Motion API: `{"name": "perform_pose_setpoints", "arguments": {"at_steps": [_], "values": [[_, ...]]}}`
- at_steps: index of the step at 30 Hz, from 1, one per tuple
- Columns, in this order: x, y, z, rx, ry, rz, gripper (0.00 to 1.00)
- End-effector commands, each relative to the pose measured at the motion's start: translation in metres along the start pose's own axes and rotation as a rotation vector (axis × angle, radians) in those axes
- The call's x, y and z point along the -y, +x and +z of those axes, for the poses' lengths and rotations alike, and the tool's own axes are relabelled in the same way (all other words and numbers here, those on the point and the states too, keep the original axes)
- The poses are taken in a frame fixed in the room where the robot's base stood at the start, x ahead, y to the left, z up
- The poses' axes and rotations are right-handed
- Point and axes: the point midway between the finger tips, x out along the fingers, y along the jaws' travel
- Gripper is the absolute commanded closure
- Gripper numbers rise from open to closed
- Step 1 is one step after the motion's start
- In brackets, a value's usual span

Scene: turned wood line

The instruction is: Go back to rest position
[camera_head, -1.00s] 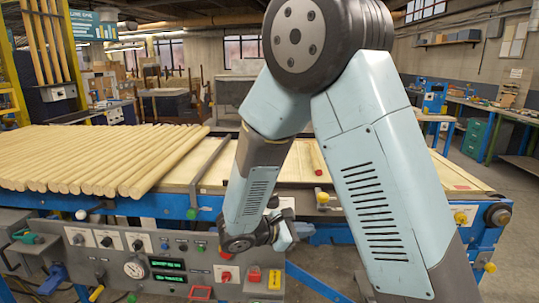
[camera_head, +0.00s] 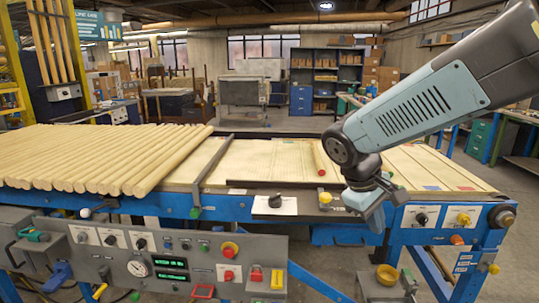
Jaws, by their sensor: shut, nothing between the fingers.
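My arm comes in from the right edge and reaches left and down over the right part of the wooden-topped line table (camera_head: 240,165). My gripper (camera_head: 374,220) hangs at its end, by the table's front edge, right of the yellow knob. It is small in view, shut, and holds nothing that I can see. The wrist hides part of the table behind it.
Many turned wooden rods (camera_head: 100,155) lie side by side on the table's left. A control panel (camera_head: 150,262) fronts the table. Open floor shows behind.

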Motion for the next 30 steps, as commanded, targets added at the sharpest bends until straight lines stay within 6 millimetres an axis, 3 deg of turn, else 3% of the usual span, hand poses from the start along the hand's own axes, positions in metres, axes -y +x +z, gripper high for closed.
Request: {"name": "perform_pose_setpoints", "arguments": {"at_steps": [15,22,30], "values": [[-0.001,-0.054,0.063,-0.373,0.505,-0.223,1.00],[0.001,-0.071,0.075,-0.486,0.630,-0.266,1.00],[0.002,-0.074,0.077,-0.507,0.653,-0.275,1.00]]}}
